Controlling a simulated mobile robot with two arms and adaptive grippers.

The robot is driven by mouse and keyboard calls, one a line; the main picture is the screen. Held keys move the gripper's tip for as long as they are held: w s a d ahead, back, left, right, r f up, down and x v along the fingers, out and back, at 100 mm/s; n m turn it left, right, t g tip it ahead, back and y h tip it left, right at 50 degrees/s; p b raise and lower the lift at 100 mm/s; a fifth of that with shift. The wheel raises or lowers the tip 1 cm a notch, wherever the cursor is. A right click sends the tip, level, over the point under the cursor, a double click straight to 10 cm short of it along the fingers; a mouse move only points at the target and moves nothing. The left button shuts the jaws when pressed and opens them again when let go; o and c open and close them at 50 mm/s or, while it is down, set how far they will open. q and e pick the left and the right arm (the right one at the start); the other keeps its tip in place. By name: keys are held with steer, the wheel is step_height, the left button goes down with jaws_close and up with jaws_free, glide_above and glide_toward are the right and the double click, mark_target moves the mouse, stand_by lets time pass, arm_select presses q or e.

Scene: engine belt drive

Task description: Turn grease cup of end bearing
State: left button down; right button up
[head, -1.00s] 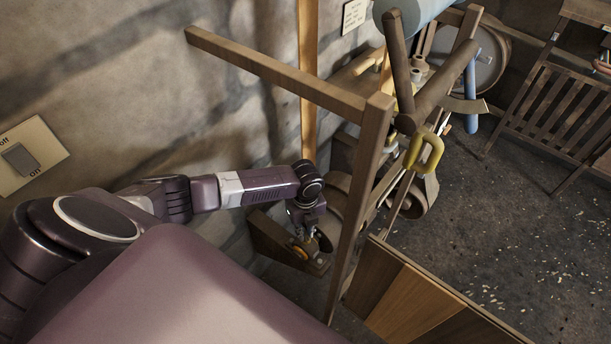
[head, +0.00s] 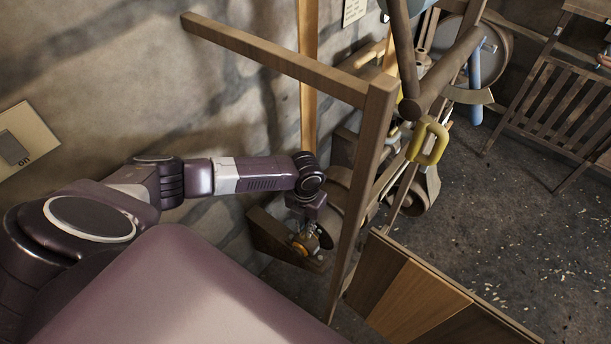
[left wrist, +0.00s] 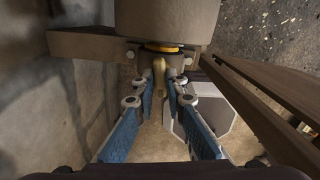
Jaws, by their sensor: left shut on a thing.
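The end bearing (head: 299,254) sits low beside the wall, behind the wooden frame, and shows a small orange-yellow part in the head view. My left gripper (head: 309,231) reaches down to it, and its fingers are small and dark there. In the left wrist view, my left gripper (left wrist: 160,90) has its blue-padded fingers closed around a small brass grease cup (left wrist: 159,68). The cup stands out from the bearing housing, just below a yellow ring (left wrist: 160,48). The fingertips partly hide the cup's sides. My right gripper is out of view.
A wooden post (head: 361,190) and rail (head: 275,66) stand close to my left forearm. A panelled wooden board (head: 415,300) stands in front. The rough wall (head: 130,70) is close behind the arm.

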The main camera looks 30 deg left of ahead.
mark_target(305, 229)
arm_select(q)
steer(key=shift+m, duration=0.9)
steer(key=c, duration=2)
jaws_free()
steer(key=shift+o, duration=0.2)
steer(key=shift+r, duration=0.15)
step_height(305, 229, up, 12)
